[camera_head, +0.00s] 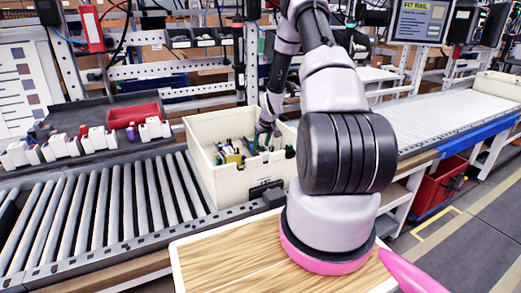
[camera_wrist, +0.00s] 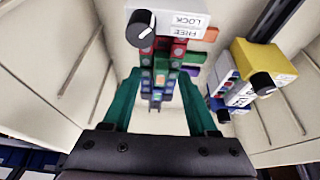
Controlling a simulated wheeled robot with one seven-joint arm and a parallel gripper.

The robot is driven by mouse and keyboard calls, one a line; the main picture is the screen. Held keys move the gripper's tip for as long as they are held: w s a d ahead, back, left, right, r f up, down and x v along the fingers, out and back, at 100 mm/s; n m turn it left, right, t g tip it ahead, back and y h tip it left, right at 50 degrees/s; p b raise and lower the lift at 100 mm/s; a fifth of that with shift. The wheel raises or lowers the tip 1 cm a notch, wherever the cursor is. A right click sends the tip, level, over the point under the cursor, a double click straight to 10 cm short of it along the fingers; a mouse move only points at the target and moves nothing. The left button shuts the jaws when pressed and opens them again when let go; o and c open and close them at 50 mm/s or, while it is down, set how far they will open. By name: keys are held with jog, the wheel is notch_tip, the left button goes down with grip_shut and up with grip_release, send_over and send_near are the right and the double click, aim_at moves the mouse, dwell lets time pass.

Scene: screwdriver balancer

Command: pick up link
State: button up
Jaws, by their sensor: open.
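My gripper (camera_wrist: 160,78) is inside a cream bin (camera_head: 232,187), its two green fingers apart. In the wrist view a column of small coloured blocks (camera_wrist: 161,80) shows between and beyond the fingers. Above it is a white block (camera_wrist: 182,25) marked LOCK and FREE, with a black knob (camera_wrist: 141,27). I cannot tell which part is the link, nor whether the fingers touch anything. In the head view the gripper (camera_head: 266,135) is small and partly hidden by the bin's contents.
A yellow-topped block (camera_wrist: 262,62) with black knobs lies to the right in the bin. The bin walls (camera_wrist: 55,65) stand close on both sides. The bin sits by a roller conveyor (camera_head: 95,215). A red tray (camera_head: 134,115) is behind it. A wooden top (camera_head: 225,262) is in front.

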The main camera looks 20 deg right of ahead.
jog(key=shift+w+f, duration=0.15)
jog(key=shift+f, duration=0.1)
grip_shut()
notch_tip(320, 180, up, 9)
jog(key=shift+f, duration=0.1)
send_over(260, 145)
notch_tip(260, 145, down, 4)
jog(key=shift+w+d+f, duration=0.1)
jog(key=shift+w+d, duration=0.05)
jog(key=shift+f, duration=1.65)
